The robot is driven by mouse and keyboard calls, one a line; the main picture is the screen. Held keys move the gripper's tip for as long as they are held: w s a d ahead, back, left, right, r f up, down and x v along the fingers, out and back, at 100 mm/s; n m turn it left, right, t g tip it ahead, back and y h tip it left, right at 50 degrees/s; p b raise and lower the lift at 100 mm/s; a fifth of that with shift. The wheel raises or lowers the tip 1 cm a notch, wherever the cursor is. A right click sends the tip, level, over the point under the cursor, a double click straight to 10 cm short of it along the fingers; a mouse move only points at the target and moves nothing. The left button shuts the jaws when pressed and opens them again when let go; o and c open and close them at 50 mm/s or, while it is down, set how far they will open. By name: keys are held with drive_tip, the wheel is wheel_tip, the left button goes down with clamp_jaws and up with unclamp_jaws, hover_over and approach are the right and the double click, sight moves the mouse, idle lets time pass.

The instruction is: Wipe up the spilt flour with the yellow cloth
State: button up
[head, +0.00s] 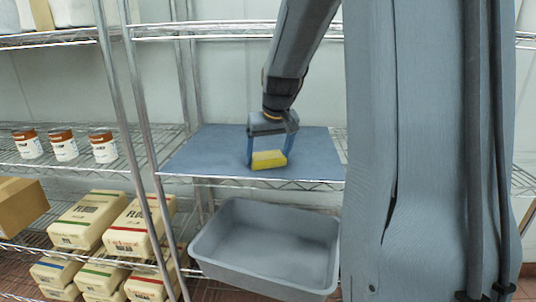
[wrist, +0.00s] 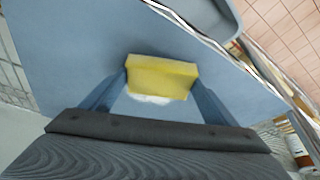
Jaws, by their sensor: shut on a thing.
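My gripper (head: 268,157) is over a blue mat on a wire shelf, its two blue fingers on either side of the yellow cloth (head: 268,160). The cloth looks like a folded, thick block. In the wrist view the fingers of my gripper (wrist: 160,85) are shut on the cloth (wrist: 162,70) at its left and right ends. A white patch of flour (wrist: 150,99) shows on the mat along the cloth's near edge in the wrist view. Any flour beneath the cloth is hidden. I cannot tell whether the cloth touches the mat.
The blue mat (head: 205,151) has bare room around the cloth. A grey tub (head: 265,245) stands below the shelf's front edge. Metal uprights and cans (head: 65,146) are to the left. Flour bags (head: 88,220) fill the lower left shelves.

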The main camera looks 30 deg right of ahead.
sight(269, 151)
drive_tip(key=shift+w+d+r+p, duration=0.1)
drive_tip(key=shift+w+d+p, duration=0.05)
drive_tip(key=shift+w+d, duration=0.45)
drive_tip(key=shift+w+d+p, duration=0.15)
drive_tip(key=shift+w+d, duration=0.2)
drive_tip(key=shift+w, duration=0.45)
drive_tip(key=shift+w+d, duration=0.55)
drive_tip(key=shift+w, duration=0.25)
drive_tip(key=shift+w+d, duration=0.5)
drive_tip(key=shift+w, duration=0.25)
drive_tip(key=shift+w+d+p, duration=0.25)
drive_tip(key=shift+w+d, duration=0.2)
drive_tip(key=shift+w, duration=0.2)
drive_tip(key=shift+w+d+p, duration=0.25)
drive_tip(key=shift+w+d, duration=0.2)
drive_tip(key=shift+w, duration=0.2)
drive_tip(key=shift+s+a+p, duration=0.25)
drive_tip(key=shift+s+p, duration=0.05)
drive_tip(key=shift+s+a+f+p, duration=0.1)
drive_tip(key=shift+s+a+p, duration=0.25)
drive_tip(key=shift+s+a, duration=0.4)
drive_tip(key=shift+s+a+f+p, duration=0.1)
drive_tip(key=shift+s+a+p, duration=0.3)
drive_tip(key=shift+s, duration=0.7)
drive_tip(key=shift+s+a+p, duration=0.3)
drive_tip(key=shift+s+a, duration=0.35)
drive_tip(key=shift+s, duration=0.25)
